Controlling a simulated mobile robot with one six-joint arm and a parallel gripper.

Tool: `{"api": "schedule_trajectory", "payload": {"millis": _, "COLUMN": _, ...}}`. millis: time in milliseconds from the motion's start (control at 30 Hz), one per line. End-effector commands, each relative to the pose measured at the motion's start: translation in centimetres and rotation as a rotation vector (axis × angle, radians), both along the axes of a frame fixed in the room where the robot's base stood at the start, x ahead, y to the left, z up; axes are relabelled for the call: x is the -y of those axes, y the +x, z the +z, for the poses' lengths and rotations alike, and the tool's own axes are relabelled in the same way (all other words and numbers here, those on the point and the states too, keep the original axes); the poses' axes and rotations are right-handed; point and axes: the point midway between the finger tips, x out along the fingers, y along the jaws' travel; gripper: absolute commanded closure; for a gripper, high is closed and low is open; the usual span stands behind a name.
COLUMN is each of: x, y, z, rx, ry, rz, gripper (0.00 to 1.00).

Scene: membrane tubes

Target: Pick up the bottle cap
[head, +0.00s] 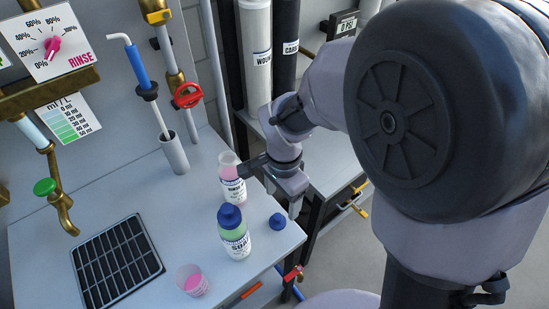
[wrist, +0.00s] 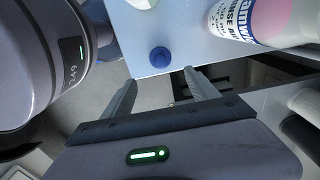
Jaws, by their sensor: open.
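The blue bottle cap (head: 277,221) lies on the light table near its right edge, beside a capped bottle. It also shows in the wrist view (wrist: 160,57), just beyond the fingertips. My gripper (head: 293,204) is above the table's right edge, behind the cap in the head view. In the wrist view my gripper (wrist: 160,78) has its two fingers spread apart with nothing between them, and the cap lies ahead of the gap, apart from both fingers.
An open bottle with pink contents (head: 232,180) stands close to my gripper. A blue-capped bottle with green contents (head: 234,235) stands left of the cap. A pink cup (head: 191,281) and a drain grate (head: 117,259) are farther left. A dark-framed bench (head: 325,160) stands behind.

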Motion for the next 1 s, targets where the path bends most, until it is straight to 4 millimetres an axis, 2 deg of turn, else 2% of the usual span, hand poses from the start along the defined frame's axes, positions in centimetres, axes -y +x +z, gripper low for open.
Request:
{"api": "schedule_trajectory", "payload": {"millis": 33, "x": 0.0, "y": -0.1, "z": -1.7, "rx": -0.002, "ry": 0.0, "rz": 0.001, "gripper": 0.32}}
{"api": "schedule_trajectory", "payload": {"millis": 100, "x": 0.0, "y": -0.1, "z": -2.9, "rx": -0.001, "ry": 0.0, "rz": 0.001, "gripper": 0.32}}
{"api": "schedule_trajectory", "payload": {"millis": 267, "x": -0.1, "y": 0.0, "z": -4.1, "rx": 0.001, "ry": 0.001, "rz": 0.001, "gripper": 0.32}}
{"api": "schedule_trajectory", "payload": {"millis": 500, "x": -0.9, "y": -0.3, "z": -8.6, "rx": -0.001, "ry": 0.0, "rz": 0.001, "gripper": 0.32}}
{"api": "schedule_trajectory", "payload": {"millis": 567, "x": -0.9, "y": -0.3, "z": -9.0, "rx": -0.001, "ry": 0.001, "rz": 0.0, "gripper": 0.32}}
{"api": "schedule_trajectory", "payload": {"millis": 733, "x": -0.9, "y": -0.3, "z": -8.7, "rx": 0.002, "ry": 0.001, "rz": 0.001, "gripper": 0.32}}
{"api": "schedule_trajectory", "payload": {"millis": 1000, "x": -0.9, "y": -0.3, "z": -8.7, "rx": 0.002, "ry": 0.001, "rz": 0.001, "gripper": 0.85}}
